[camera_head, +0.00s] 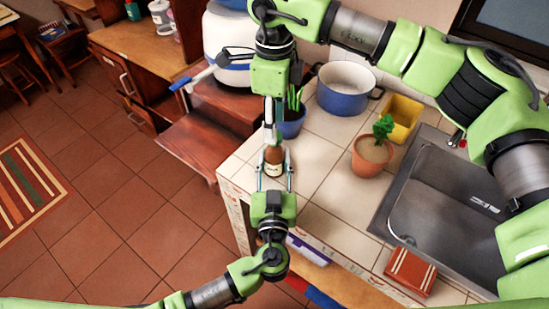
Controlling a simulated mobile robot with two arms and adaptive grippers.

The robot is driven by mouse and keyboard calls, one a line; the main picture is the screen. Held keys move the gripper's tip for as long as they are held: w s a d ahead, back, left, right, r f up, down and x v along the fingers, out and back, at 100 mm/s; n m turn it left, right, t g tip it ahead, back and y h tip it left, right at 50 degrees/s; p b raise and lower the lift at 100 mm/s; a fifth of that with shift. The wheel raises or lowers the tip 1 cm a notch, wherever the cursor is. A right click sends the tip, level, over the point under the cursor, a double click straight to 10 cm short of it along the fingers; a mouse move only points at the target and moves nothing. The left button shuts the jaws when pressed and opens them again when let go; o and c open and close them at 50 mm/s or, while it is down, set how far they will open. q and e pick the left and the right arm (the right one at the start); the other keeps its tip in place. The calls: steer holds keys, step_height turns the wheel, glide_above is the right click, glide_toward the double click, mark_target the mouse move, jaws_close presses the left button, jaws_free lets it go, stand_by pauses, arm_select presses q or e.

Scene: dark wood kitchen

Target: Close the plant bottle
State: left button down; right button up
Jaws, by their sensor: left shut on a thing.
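A small brown bottle (274,169) with a pale label stands upright near the left edge of the tiled counter. My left gripper (274,174) reaches it from below in the picture and is shut on it, with one finger on each side of its body. My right gripper (272,128) points down from above, close to the bottle's neck. Its fingers look near each other, but whether they hold a cap is too small to tell. The top of the bottle is partly hidden by these fingers.
A blue pot with a green plant (291,122) stands just right of my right gripper. A large blue and white pot (345,88), a terracotta plant pot (370,163), a yellow container (403,117) and the sink (440,200) lie further right. A red-brown box (410,272) sits in front.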

steer(key=shift+f, duration=1.45)
jaws_close()
steer(key=shift+o, duration=0.8)
jaws_free()
step_height(320, 180, up, 12)
